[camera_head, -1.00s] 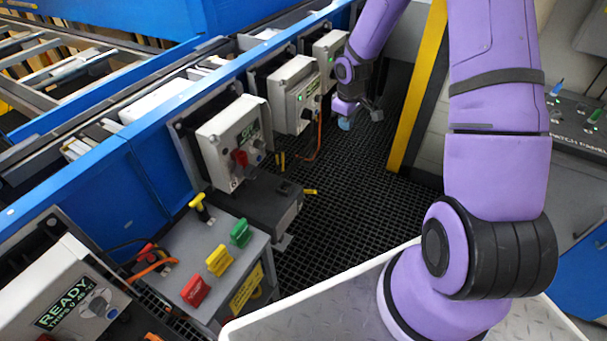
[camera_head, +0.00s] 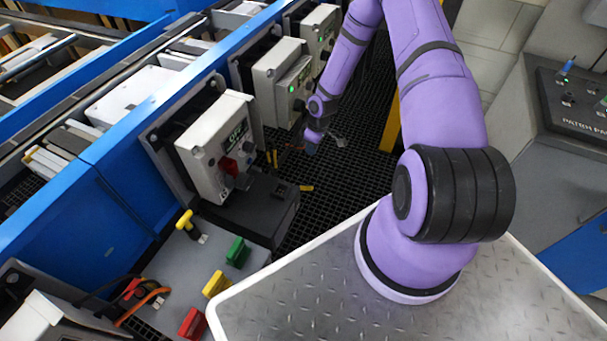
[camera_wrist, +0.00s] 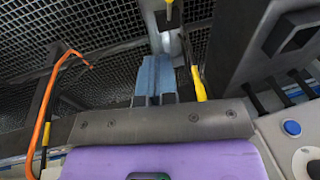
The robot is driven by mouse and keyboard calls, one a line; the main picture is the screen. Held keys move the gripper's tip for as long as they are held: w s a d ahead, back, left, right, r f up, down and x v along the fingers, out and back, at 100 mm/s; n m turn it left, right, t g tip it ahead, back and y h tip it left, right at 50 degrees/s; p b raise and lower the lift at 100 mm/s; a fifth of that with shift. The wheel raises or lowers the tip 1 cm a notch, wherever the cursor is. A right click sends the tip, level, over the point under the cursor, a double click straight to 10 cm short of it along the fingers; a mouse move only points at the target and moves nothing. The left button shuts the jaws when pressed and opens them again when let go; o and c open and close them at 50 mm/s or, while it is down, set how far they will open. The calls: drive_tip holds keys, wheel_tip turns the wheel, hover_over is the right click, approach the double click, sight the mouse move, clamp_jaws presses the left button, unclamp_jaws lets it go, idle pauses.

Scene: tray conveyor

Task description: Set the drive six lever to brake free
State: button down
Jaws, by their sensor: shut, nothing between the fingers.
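My gripper (camera_head: 311,149) is at the far drive boxes, low beside the conveyor's side. In the wrist view its blue-tipped fingers (camera_wrist: 153,78) are together and empty. A yellow lever (camera_wrist: 198,84) shows just right of the fingers, apart from them in the picture. Another yellow piece (camera_wrist: 168,10) is above, on a light metal post. In the head view, small yellow levers show by the near drive (camera_head: 272,158) and on its dark motor's right (camera_head: 306,188). No drive number is legible, so I cannot tell which lever is drive six's.
Grey control boxes (camera_head: 208,150) line the blue conveyor rail. An orange cable (camera_wrist: 43,128) hangs left in the wrist view. Black grating (camera_head: 350,185) is open floor between rail and base.

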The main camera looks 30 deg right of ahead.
idle(0.3)
drive_tip(key=s+x, duration=0.2)
drive_tip(key=x, duration=1.1)
drive_tip(key=shift+s, duration=0.25)
drive_tip(key=shift+a+f, duration=0.1)
drive_tip(key=shift+a, duration=0.05)
wheel_tip(320, 180, down, 6)
drive_tip(key=s+d+t+y, duration=0.2)
drive_tip(key=s+t, duration=0.1)
drive_tip(key=shift+r, duration=0.25)
idle(0.3)
drive_tip(key=shift+w+r, duration=0.1)
drive_tip(key=shift+r, duration=0.05)
